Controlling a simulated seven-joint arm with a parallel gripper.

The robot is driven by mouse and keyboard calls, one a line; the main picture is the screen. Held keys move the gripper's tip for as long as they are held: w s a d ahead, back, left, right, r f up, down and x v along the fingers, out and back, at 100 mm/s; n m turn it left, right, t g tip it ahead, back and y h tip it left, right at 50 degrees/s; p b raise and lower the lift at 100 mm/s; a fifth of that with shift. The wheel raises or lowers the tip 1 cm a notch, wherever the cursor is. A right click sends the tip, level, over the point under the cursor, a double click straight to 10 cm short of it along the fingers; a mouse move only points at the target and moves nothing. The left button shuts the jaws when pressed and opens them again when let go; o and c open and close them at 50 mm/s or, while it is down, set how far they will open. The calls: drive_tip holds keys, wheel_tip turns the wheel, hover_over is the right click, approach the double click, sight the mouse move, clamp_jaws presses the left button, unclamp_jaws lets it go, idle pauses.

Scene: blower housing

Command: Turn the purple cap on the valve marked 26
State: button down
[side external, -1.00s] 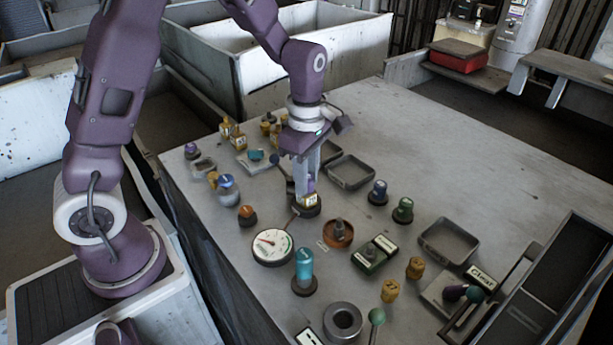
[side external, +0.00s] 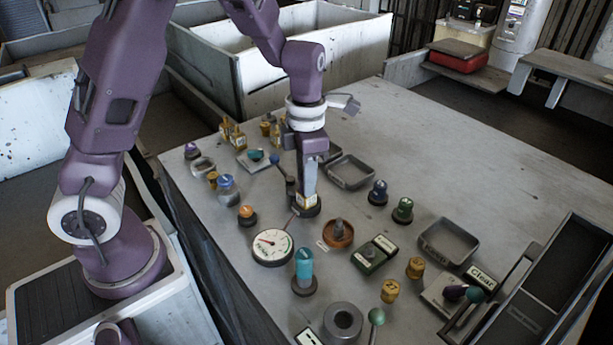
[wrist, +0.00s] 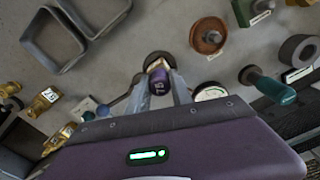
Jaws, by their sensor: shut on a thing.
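A purple cap (wrist: 158,84) with a small pale number sits between my fingers in the wrist view; I cannot read the number surely. An orange-and-white part shows at its far end, above a dark round base (wrist: 160,58). My gripper (wrist: 160,86) is shut on the purple cap, one finger on each side. In the side external view my gripper (side external: 306,196) points straight down over the dark valve base (side external: 306,209), and its fingers hide most of the cap.
A white dial gauge (side external: 271,246) stands at the front left of the gripper, and a rust-coloured round part (side external: 338,233) at the front right. A teal cylinder (side external: 304,265) stands nearer. Empty trays (side external: 350,172) lie behind. The right rear of the table is clear.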

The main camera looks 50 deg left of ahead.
drive_tip(key=shift+n, duration=0.3)
drive_tip(key=shift+r, duration=0.55)
drive_tip(key=shift+r, duration=2.45)
